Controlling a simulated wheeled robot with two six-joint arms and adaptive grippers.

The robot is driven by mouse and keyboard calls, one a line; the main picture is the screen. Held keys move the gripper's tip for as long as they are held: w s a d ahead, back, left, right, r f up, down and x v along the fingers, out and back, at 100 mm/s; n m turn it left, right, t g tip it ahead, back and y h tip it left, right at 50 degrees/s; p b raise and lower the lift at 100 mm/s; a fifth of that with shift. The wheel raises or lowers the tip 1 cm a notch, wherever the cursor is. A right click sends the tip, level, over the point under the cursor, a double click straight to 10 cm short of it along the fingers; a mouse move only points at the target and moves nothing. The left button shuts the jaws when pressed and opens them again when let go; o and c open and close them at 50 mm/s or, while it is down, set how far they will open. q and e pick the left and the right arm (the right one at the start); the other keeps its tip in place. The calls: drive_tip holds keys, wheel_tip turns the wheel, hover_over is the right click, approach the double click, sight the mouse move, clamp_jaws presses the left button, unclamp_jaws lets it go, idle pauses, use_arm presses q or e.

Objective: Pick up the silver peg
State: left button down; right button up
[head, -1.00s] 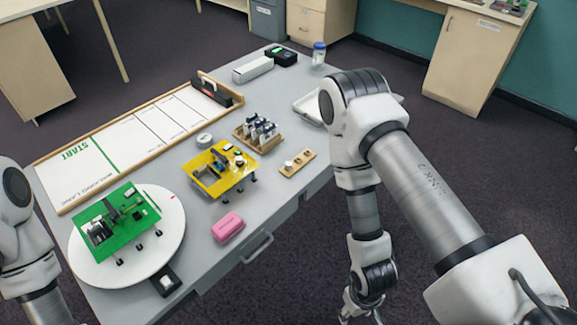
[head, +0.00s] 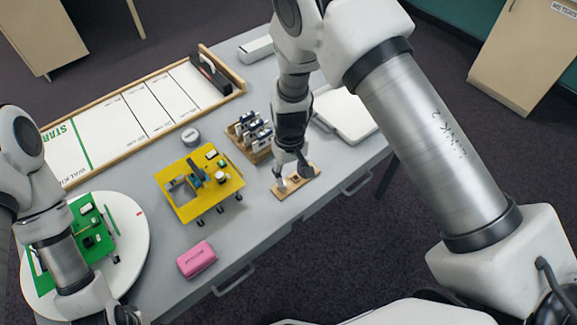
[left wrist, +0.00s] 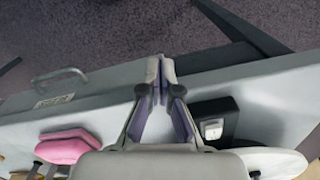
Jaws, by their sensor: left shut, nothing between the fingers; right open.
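A small wooden board (head: 284,192) lies near the table's front edge in the head view. The small pieces on it are mostly covered by my right gripper, and I cannot tell which of them is the silver peg. My right gripper (head: 292,176) points down over the board with its fingers spread, open and low over the pieces. Whether it touches any of them is unclear.
A yellow board on legs (head: 181,206), a pink block (head: 197,260) and a rack of bottles (head: 246,141) stand near the wooden board. A white tray (head: 345,114) lies behind it. A green board (head: 107,257) sits on a white turntable (head: 137,237) at the left.

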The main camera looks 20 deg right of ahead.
drive_tip(key=shift+w+a+r+t, duration=0.2)
drive_tip(key=shift+a+r, duration=0.2)
drive_tip(key=shift+r, duration=0.05)
drive_tip(key=shift+w+a+r+t, duration=0.15)
drive_tip(key=shift+a+r+t, duration=0.05)
drive_tip(key=shift+a+r, duration=0.2)
drive_tip(key=f, duration=0.2)
drive_tip(key=f+p, duration=0.1)
drive_tip(key=f, duration=0.1)
drive_tip(key=w+f, duration=0.1)
drive_tip(key=f, duration=0.1)
drive_tip(key=shift+p, duration=0.35)
drive_tip(key=shift+s+a+f, duration=0.1)
drive_tip(key=shift+f, duration=0.2)
drive_tip(key=shift+s+a, duration=0.1)
drive_tip(key=shift+s, duration=0.05)
use_arm(q)
drive_tip(key=shift+s+a+r, duration=0.3)
drive_tip(key=shift+s+r, duration=0.05)
drive_tip(key=shift+r, duration=0.35)
use_arm(e)
drive_tip(key=c, duration=0.9)
